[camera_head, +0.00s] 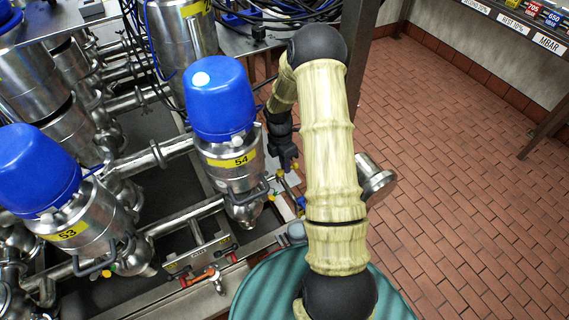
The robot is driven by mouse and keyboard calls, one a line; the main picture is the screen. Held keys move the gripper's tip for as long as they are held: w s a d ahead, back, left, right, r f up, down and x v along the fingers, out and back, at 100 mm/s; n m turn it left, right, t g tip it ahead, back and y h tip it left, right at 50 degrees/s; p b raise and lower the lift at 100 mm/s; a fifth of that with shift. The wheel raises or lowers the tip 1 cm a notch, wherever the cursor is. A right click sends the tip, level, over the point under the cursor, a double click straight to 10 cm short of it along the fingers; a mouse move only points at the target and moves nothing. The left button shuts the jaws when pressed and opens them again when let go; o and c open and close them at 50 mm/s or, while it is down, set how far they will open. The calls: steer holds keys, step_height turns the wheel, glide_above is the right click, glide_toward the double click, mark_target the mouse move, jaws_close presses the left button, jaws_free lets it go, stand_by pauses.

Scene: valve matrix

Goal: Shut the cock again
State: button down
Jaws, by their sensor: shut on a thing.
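My gripper (287,165), black and small in the head view, points down just right of the valve labelled 54. Its fingers are shut at the top of a small cock (291,182) with yellow parts, on the pipework beside that valve. The cock's handle is mostly hidden by the fingers, so its exact angle cannot be told. My pale, ribbed arm comes up from the bottom and bends over at the top to reach it.
Steel valve 54 (240,172) with a blue cap stands close left of my gripper; valve 53 (75,232) is further left. An orange lever (199,277) sits low on the frame. A steel pipe end (376,180) juts out right of my arm. The brick floor (465,190) at right is clear.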

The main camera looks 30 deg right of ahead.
steer(key=c, duration=1.5)
jaws_free()
steer(key=shift+a, duration=0.65)
steer(key=shift+d, duration=0.3)
steer(key=r, duration=0.4)
steer(key=w+r, duration=0.1)
steer(key=r, duration=0.2)
steer(key=w+r, duration=0.1)
steer(key=r, duration=0.3)
steer(key=shift+w+a+r, duration=0.2)
steer(key=shift+r, duration=0.15)
